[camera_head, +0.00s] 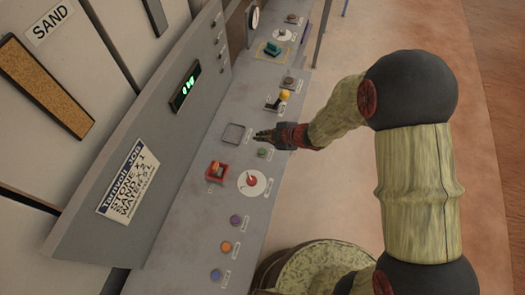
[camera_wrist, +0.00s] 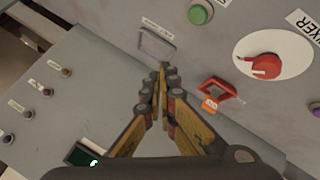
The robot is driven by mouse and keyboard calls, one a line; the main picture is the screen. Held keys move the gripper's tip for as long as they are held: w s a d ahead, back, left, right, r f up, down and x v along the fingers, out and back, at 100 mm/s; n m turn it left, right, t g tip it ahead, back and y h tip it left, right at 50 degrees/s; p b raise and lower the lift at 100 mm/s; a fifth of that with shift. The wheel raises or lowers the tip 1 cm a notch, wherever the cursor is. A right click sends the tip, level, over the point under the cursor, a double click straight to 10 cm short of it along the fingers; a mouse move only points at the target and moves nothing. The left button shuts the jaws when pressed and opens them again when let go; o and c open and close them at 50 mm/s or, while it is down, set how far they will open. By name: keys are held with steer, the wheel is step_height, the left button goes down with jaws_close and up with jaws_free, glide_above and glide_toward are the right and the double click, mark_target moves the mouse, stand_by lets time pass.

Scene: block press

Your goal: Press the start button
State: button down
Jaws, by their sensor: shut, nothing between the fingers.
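A round green button (camera_head: 262,152) sits on the grey sloped console, just below my gripper in the head view. It shows at the top of the wrist view (camera_wrist: 198,14). Its label is too small to read, so I cannot confirm it is the start button. My gripper (camera_head: 258,134) is shut and empty, above the console. In the wrist view its fingertips (camera_wrist: 161,70) meet near the lower edge of a square outline (camera_wrist: 157,42), apart from the green button. I cannot tell how high the tips are.
A red-framed orange switch (camera_head: 217,172) and a red dial (camera_head: 252,182) lie below the gripper. Purple (camera_head: 235,220), orange (camera_head: 226,246) and blue (camera_head: 216,274) buttons follow. A yellow-knobbed lever (camera_head: 284,95) stands above. A raised panel with a green display (camera_head: 186,87) borders the left.

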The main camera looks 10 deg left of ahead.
mark_target(262, 153)
steer(key=shift+f+b, duration=3.65)
steer(key=shift+f, duration=0.7)
steer(key=shift+f, duration=0.1)
steer(key=shift+f, duration=0.3)
steer(key=shift+f+b, duration=0.5)
steer(key=shift+b, duration=0.1)
steer(key=shift+r, duration=0.15)
steer(key=shift+r+p, duration=0.8)
steer(key=shift+p, duration=0.1)
step_height(262, 153, up, 5)
steer(key=p, duration=0.4)
steer(key=shift+p, duration=0.3)
